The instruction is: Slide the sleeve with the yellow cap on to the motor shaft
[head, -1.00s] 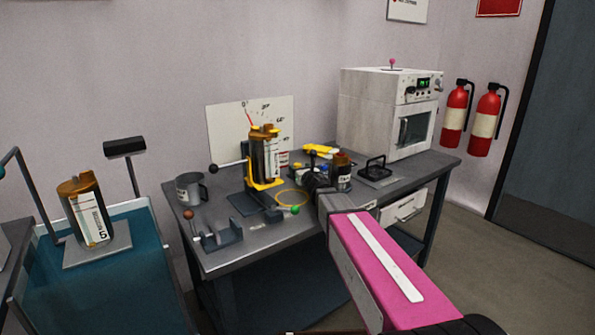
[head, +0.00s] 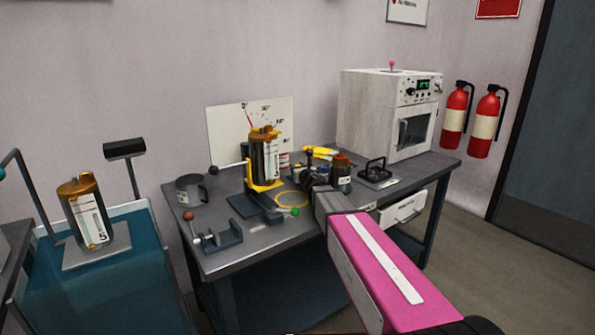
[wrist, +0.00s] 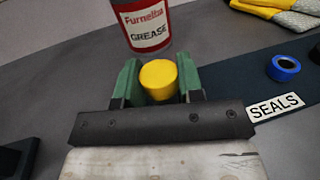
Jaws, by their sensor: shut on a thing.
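My gripper (wrist: 158,84) is shut on the yellow cap (wrist: 159,78). The cap sits between the green fingers in the wrist view. The sleeve under the cap is hidden from that camera. In the head view my gripper (head: 308,180) is over the workbench, right of the yellow stand, and too small there to show the cap clearly. I cannot clearly make out the motor shaft in either view. An amber canister (head: 264,158) stands upright in the yellow stand (head: 268,186).
A red grease can (wrist: 146,25) stands just beyond my fingers. A blue ring (wrist: 284,67) lies by the SEALS label (wrist: 275,106), with gloves (wrist: 282,12) behind. A grey mug (head: 191,188), a clamp (head: 219,236) and a white oven (head: 375,110) share the bench (head: 262,262).

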